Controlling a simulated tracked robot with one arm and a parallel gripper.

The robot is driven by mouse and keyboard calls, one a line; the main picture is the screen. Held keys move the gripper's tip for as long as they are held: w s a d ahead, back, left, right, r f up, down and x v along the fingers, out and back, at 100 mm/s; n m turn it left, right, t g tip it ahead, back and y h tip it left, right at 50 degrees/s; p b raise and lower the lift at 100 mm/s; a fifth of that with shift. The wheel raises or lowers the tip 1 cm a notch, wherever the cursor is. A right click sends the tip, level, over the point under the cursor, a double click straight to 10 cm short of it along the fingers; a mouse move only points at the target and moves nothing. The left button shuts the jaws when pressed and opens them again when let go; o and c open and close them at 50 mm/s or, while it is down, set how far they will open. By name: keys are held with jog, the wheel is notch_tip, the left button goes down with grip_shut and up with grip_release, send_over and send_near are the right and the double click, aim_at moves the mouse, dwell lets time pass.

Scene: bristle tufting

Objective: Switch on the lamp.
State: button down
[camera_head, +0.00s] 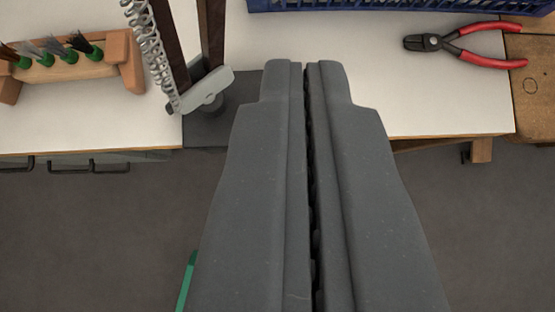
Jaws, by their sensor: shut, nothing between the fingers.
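A spring-armed stand, which looks like the lower part of the lamp (206,91), stands near the table's front edge, left of my gripper's tips. It has dark bars, a coiled metal spring and a light grey joint on a dark base. The lamp's head is out of view, and I cannot make out a switch. My gripper (305,66) is shut and empty, its dark grey fingers pointing up the picture. The fingertips overlap the white tabletop in the view, right of the lamp's joint. My fingers hide part of the table edge and the floor.
A wooden rack (75,70) with several green-ferruled bristle tufts is at the left on the white table (80,118). Red-handled pliers (470,43) lie at the right. A blue crate (400,5) is at the back. Grey floor (90,230) shows in front, with a green strip (187,282).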

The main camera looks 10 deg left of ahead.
notch_tip(320, 180, down, 17)
jog(key=g+b, duration=0.1)
jog(key=g, duration=0.1)
jog(key=shift+n+y, duration=0.3)
jog(key=shift+n, duration=0.1)
jog(key=shift+x, duration=4.95)
jog(key=shift+f+b, duration=0.15)
jog(key=shift+b, duration=0.2)
